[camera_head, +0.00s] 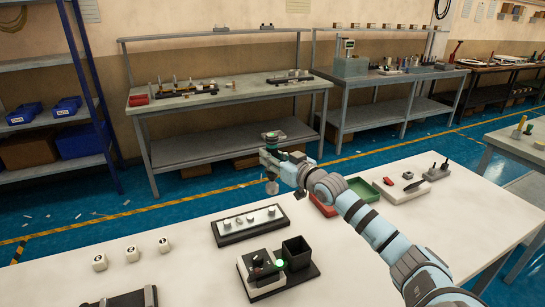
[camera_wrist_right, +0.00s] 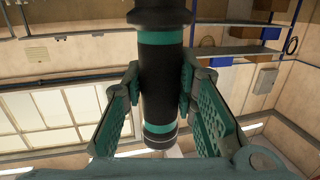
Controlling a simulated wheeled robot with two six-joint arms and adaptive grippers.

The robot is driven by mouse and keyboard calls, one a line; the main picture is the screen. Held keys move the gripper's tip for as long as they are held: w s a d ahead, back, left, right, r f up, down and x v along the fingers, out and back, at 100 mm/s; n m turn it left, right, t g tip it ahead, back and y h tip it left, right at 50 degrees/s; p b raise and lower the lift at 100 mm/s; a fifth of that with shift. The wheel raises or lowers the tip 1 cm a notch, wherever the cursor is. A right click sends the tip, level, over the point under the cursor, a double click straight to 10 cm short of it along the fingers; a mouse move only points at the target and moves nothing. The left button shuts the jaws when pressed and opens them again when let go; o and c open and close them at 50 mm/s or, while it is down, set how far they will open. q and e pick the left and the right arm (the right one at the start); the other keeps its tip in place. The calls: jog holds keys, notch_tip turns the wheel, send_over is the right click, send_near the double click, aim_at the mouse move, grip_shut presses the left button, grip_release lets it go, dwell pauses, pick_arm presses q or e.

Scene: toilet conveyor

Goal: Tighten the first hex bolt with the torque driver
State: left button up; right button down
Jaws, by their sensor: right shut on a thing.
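My right gripper (camera_head: 272,158) is shut on the torque driver, a black cylinder with teal bands (camera_wrist_right: 160,60). In the wrist view the driver stands between the two green-padded fingers (camera_wrist_right: 162,98). In the head view the gripper is raised over the far edge of the white table, beyond the bolt plate. A white plate on a dark base (camera_head: 250,221) carries several small silver bolt heads in a row. The driver is apart from the plate. My left gripper is not in view.
A black fixture with a green light and a dark square bin (camera_head: 296,253) stands in front of the plate. Three white cubes (camera_head: 131,254) lie at left. Red and green trays (camera_head: 364,188) and a white tool holder (camera_head: 406,190) are at right. The table between cubes and plate is clear.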

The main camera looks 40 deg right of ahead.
aim_at(274, 176)
jog(key=shift+s+a+r, duration=0.15)
jog(key=shift+s+r, duration=0.05)
jog(key=shift+w, duration=0.15)
jog(key=shift+w+f+p, duration=0.1)
jog(key=shift+w+p, duration=0.1)
jog(key=shift+p, duration=0.1)
jog(key=shift+f, duration=0.3)
jog(key=shift+s+f+b, duration=0.25)
jog(key=shift+f+b, duration=0.45)
jog(key=shift+b, duration=0.2)
notch_tip(274, 176, down, 4)
jog(key=b, duration=0.3)
jog(key=shift+w+f, duration=0.1)
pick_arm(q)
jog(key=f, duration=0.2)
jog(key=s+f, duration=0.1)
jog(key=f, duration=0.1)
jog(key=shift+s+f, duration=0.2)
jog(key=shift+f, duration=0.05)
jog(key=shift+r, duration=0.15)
